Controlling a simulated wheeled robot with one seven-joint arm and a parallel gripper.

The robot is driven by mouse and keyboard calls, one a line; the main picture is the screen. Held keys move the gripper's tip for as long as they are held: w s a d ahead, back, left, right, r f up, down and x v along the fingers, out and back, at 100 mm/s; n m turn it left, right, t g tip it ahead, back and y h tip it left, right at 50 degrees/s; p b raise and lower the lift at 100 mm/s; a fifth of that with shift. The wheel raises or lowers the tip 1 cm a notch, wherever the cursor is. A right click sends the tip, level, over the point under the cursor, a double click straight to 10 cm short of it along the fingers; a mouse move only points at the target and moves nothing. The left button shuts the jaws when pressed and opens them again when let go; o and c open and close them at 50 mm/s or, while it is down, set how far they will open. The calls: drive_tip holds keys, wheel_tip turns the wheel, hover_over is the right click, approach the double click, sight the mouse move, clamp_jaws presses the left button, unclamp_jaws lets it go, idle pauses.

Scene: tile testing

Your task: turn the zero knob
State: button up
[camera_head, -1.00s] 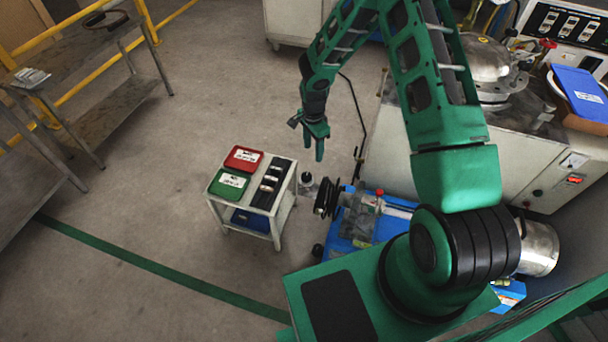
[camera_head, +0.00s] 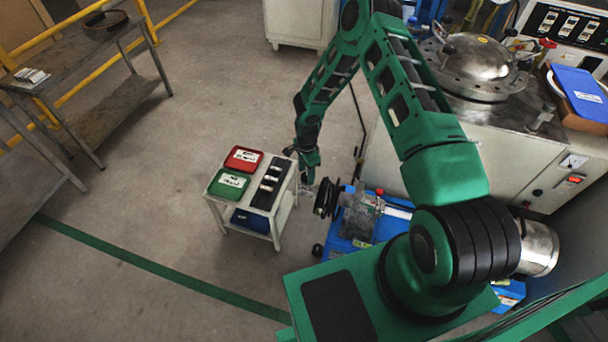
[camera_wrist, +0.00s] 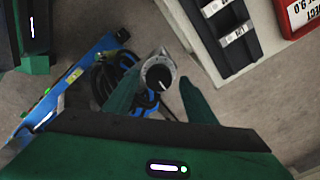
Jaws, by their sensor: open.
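The zero knob (camera_wrist: 159,79) is a round black knob with a white pointer line, set in a silver ring-shaped body. It shows in the wrist view between my gripper (camera_wrist: 158,88)'s two green fingers. The fingers are open, one on each side of the knob, with a visible gap to it. I cannot tell how far the knob is below the fingertips. In the head view my gripper (camera_head: 309,172) points down just right of the small cart, and it largely hides the knob there.
The white cart (camera_head: 287,203) carries a red box (camera_head: 243,159), a green box (camera_head: 228,183) and a black strip. A blue-based machine (camera_head: 345,238) stands to the right. Black cables (camera_wrist: 112,78) lie close by the left finger. Open floor lies left of the cart.

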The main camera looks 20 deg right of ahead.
drive_tip(key=shift+f, duration=0.35)
drive_tip(key=shift+c, duration=0.6)
drive_tip(key=c, duration=0.9)
drive_tip(key=shift+a, duration=0.35)
drive_tip(key=shift+w+d, duration=0.1)
drive_tip(key=shift+d, duration=0.1)
